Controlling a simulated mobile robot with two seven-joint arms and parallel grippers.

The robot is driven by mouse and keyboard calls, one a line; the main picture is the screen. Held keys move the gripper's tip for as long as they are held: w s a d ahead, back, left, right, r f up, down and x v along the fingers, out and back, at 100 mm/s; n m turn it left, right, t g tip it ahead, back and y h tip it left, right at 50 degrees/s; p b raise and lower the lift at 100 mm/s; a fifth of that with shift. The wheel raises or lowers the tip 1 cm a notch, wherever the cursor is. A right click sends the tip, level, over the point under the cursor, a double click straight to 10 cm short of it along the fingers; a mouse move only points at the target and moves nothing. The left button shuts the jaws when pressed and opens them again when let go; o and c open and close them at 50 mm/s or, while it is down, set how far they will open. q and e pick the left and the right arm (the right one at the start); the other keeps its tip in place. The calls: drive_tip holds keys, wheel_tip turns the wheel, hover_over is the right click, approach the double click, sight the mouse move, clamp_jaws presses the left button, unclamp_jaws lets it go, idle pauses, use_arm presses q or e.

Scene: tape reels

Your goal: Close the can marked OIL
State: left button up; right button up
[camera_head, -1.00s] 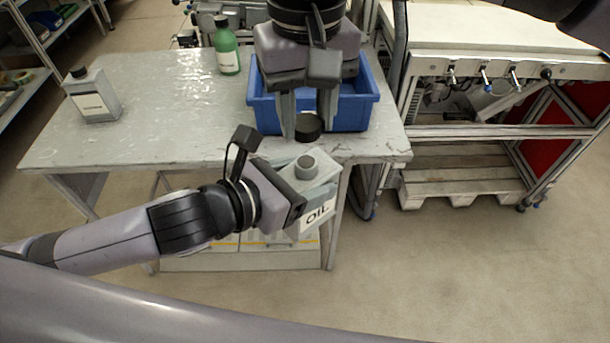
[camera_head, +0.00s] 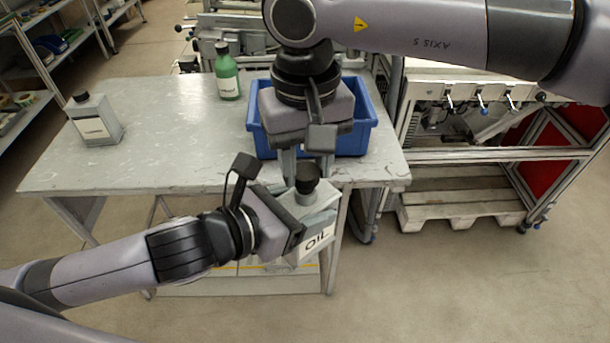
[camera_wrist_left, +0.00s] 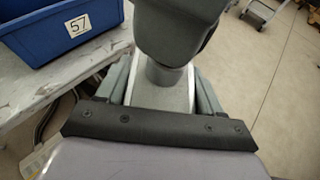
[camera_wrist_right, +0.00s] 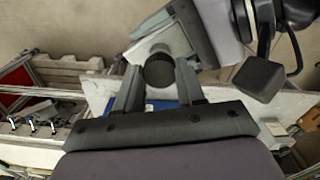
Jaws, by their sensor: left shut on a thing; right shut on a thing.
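The grey can marked OIL (camera_head: 315,226) is held tilted in front of the table's front edge. My left gripper (camera_head: 300,222) is shut around its body; the can also shows between the fingers in the left wrist view (camera_wrist_left: 160,95). My right gripper (camera_head: 300,165) points down above the can, shut on the black cap (camera_head: 307,178). The cap also shows between the fingertips in the right wrist view (camera_wrist_right: 159,70). The cap is at the can's neck, which it hides. I cannot tell whether it is seated or threaded.
A blue crate (camera_head: 367,110) stands on the table (camera_head: 170,135) just behind my right gripper. A green bottle (camera_head: 227,75) and another grey can (camera_head: 95,120) with a black cap stand on the table. The table's middle left is clear. A workbench (camera_head: 480,145) is at the right.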

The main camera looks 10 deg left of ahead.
drive_tip(key=shift+f, duration=0.9)
drive_tip(key=shift+f, duration=0.5)
